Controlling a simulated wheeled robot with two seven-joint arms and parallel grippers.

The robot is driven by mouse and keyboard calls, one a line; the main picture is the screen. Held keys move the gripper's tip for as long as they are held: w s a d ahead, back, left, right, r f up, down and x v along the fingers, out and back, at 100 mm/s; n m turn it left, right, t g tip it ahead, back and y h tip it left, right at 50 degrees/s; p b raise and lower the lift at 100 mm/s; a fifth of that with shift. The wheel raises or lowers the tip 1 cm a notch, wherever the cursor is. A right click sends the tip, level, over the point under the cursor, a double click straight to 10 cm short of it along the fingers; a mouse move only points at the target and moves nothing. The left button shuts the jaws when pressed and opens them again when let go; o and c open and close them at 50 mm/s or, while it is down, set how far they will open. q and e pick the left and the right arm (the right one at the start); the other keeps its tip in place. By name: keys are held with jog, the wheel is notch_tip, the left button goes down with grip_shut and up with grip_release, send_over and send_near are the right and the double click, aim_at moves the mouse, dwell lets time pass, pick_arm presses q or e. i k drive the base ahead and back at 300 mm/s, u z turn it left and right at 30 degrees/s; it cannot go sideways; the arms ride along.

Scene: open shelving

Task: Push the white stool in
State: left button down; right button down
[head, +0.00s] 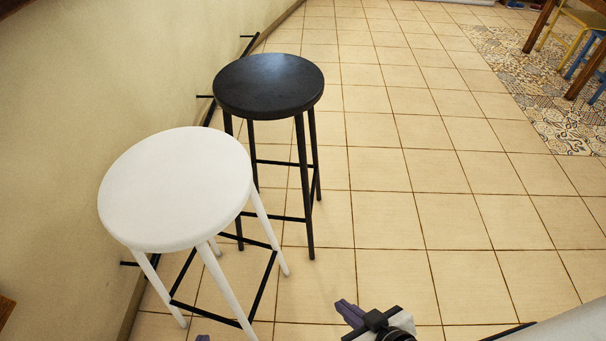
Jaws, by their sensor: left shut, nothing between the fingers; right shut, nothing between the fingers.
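The white stool (175,188) stands upright on the tiled floor at the left, close to the wall. It has a round white seat, white legs and dark rungs. My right gripper (346,312) has purple fingers, is shut and empty, and is at the bottom centre, right of the white stool and apart from it. Only a small purple tip of my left gripper (203,338) shows at the bottom edge, below the white stool's legs in the picture. It is shut; the rest of it is out of frame. I cannot tell whether it touches a leg.
A black stool (268,84) stands just behind and right of the white one. The beige wall (90,75) runs along the left, with dark bars (207,110) low beside it. The tiled floor (420,190) is clear at centre and right. Table and chair legs (540,28) are at far right.

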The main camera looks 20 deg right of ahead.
aim_at(175, 189)
jog(key=z, duration=1.55)
jog(key=i, duration=3.3)
jog(key=u, duration=4.05)
